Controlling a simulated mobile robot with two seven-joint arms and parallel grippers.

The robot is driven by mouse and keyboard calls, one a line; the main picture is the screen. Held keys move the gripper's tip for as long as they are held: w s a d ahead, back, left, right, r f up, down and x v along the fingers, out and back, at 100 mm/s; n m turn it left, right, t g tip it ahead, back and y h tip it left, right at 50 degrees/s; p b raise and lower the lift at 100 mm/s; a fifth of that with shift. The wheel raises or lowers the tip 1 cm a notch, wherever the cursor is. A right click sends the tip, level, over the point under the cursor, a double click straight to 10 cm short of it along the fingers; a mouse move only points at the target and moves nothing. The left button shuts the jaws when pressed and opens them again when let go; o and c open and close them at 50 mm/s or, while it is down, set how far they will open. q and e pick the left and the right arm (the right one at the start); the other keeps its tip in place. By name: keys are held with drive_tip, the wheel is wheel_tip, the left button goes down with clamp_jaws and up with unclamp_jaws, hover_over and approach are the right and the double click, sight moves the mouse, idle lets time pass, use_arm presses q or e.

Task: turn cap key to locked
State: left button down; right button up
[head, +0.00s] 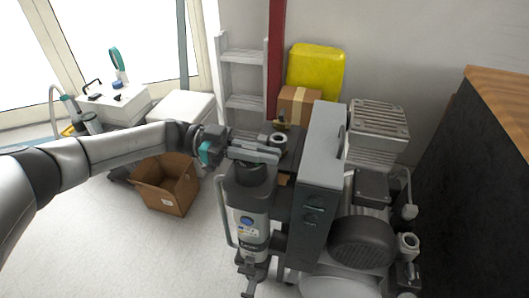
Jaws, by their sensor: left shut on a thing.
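A grey canister (249,217) with a dark cap (249,175) stands at the left side of the compressor unit in the head view. My left arm comes in from the left, and my left gripper (268,154) lies across the space just over this cap. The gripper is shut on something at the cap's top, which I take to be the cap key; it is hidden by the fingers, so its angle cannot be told. My right gripper is not in view.
A tall grey cabinet (317,165) and a motor (362,243) stand right of the canister. A pale round fitting (279,139) is close behind the gripper. An open cardboard box (166,186) sits on the floor at left. A dark counter (470,170) bounds the right.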

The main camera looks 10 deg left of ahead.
use_arm(q)
drive_tip(key=c, duration=0.9)
unclamp_jaws()
drive_tip(key=shift+c, duration=0.2)
drive_tip(key=shift+a, duration=0.55)
drive_tip(key=a, duration=0.8)
drive_tip(key=shift+w+a, duration=0.1)
drive_tip(key=shift+w, duration=0.2)
drive_tip(key=a+b, duration=0.2)
drive_tip(key=a, duration=0.4)
drive_tip(key=shift+w, duration=0.1)
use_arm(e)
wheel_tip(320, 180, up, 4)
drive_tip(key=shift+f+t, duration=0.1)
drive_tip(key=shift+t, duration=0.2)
use_arm(q)
drive_tip(key=shift+o, duration=0.4)
